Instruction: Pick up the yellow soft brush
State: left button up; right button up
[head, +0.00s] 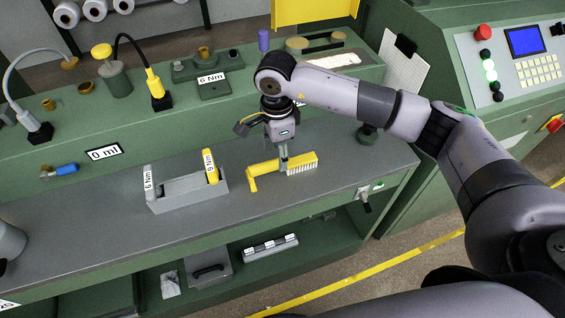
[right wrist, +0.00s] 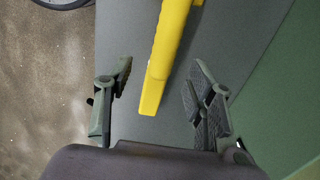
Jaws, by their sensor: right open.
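The yellow soft brush (head: 264,168) lies on the grey worktop, its white bristles at the right end and its bent handle at the left. My right gripper (head: 283,158) points down over the brush's middle, and a finger overlaps the brush in the head view. In the right wrist view the gripper (right wrist: 163,80) is open, with the yellow brush (right wrist: 168,50) in the gap between its fingers. I cannot tell how far down the fingertips reach. My left gripper is not in view.
A blue-tipped fitting (head: 65,169) lies farther left. The green machine ledge (head: 225,103) rises behind. The worktop (head: 335,152) right of the brush is clear.

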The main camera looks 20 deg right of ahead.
aim_at(308, 161)
notch_tip(308, 161, down, 6)
jog(key=shift+w+d+r+p, duration=0.15)
jog(key=shift+r+p, duration=0.1)
jog(key=shift+p, duration=0.7)
jog(key=shift+f, duration=0.25)
jog(key=shift+c, duration=0.2)
grip_shut()
